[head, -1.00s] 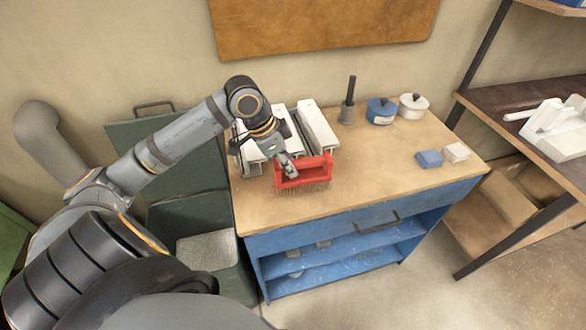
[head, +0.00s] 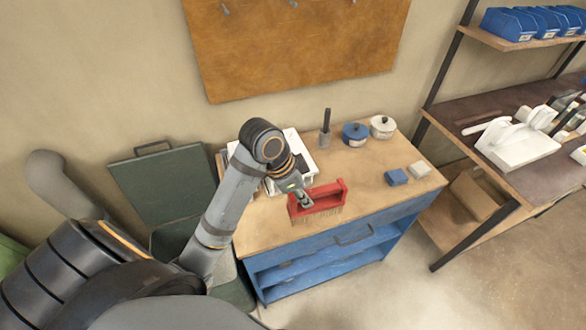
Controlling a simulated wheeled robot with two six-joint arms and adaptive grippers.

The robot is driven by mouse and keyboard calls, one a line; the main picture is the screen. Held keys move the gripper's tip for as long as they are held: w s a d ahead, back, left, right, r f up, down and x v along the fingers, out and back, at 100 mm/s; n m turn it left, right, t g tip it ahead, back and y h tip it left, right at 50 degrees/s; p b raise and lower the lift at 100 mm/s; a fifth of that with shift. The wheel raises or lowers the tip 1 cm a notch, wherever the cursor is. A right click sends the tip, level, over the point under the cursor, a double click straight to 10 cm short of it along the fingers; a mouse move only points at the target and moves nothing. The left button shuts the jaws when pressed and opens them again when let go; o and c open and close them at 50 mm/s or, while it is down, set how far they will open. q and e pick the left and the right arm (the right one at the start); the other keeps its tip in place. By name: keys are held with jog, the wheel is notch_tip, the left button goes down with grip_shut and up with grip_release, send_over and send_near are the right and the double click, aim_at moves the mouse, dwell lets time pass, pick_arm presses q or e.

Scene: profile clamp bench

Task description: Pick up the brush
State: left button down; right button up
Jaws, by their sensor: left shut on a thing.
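The brush (head: 328,199) has a red frame-like handle and pale bristles pointing down. It is over the front part of the wooden bench top (head: 359,187). My left gripper (head: 304,203) is shut on the brush at its left part. I cannot tell for sure whether the bristles touch the bench or hang just above it. My right gripper is not in view.
White profiles (head: 299,152) lie behind my left arm. A dark upright tool (head: 326,128), a blue pot (head: 355,134) and a white pot (head: 382,127) stand at the back. A shelf rack (head: 470,143) stands beyond.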

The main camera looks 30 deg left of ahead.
aim_at(317, 200)
pick_arm(q)
jog(key=shift+s+d+r+p, duration=0.15)
jog(key=shift+d+r+p, duration=0.3)
jog(key=shift+d, duration=0.2)
jog(key=shift+s+d+r+p, duration=0.1)
jog(key=shift+d+r+p, duration=0.2)
jog(key=shift+d+p, duration=0.25)
jog(key=shift+s+d+r+p, duration=0.15)
jog(key=shift+d+p, duration=0.25)
jog(key=shift+d, duration=0.35)
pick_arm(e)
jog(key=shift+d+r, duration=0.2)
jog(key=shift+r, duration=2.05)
